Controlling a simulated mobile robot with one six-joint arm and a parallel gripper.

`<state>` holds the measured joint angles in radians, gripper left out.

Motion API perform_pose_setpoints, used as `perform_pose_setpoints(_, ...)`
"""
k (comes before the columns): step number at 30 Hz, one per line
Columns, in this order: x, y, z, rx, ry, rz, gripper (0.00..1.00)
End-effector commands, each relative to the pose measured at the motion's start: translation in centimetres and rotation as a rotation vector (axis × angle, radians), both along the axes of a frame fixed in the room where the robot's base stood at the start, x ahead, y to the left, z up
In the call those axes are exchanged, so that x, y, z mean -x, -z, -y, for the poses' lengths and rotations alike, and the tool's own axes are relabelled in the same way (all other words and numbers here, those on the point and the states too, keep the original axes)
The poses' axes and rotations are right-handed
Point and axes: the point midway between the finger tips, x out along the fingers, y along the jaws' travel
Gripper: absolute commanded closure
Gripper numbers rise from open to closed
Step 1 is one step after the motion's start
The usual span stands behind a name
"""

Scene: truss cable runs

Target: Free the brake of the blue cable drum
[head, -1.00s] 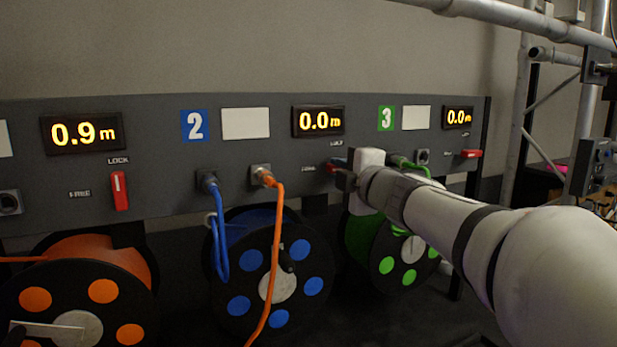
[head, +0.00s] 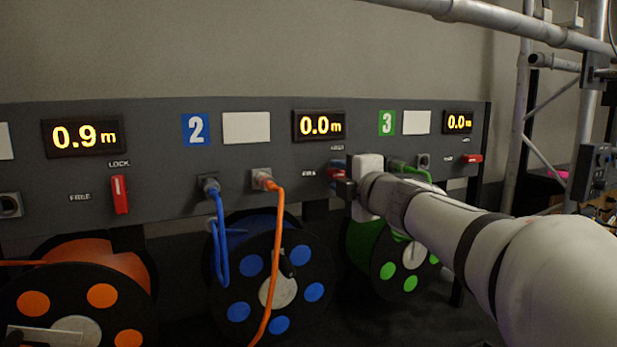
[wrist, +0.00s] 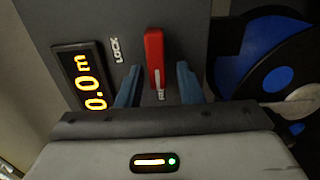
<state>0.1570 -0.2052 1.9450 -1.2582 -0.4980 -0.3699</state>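The blue drum (head: 238,312) hangs under panel section 2. Its red brake lever (head: 338,174) shows at the panel beside my gripper (head: 345,188). In the wrist view the lever (wrist: 154,52) lies lengthwise up and down the picture, its white-marked end by a small label, probably FREE. The LOCK label (wrist: 116,50) is to its left, off the lever's line. My gripper (wrist: 158,86) has a finger on each side of the lever, with gaps showing. It is open and holds nothing. The blue drum (wrist: 270,62) also shows at the wrist view's right.
The number 2 display (head: 319,125) reads 0.0 m. Orange (head: 275,238) and blue (head: 218,235) cables are plugged into the panel to the left of my gripper. The green drum (head: 385,268) is partly behind my arm. The orange drum's lever (head: 120,194) stands upright at LOCK.

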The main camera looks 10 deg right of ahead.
Motion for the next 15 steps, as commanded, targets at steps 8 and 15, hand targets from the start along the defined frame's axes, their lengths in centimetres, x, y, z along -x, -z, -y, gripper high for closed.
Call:
perform_pose_setpoints(8,0.1,-0.1,0.0,-0.002,0.0,0.002,0.62)
perform_pose_setpoints(15,2.5,-0.3,0.9,0.0,0.003,0.004,0.62)
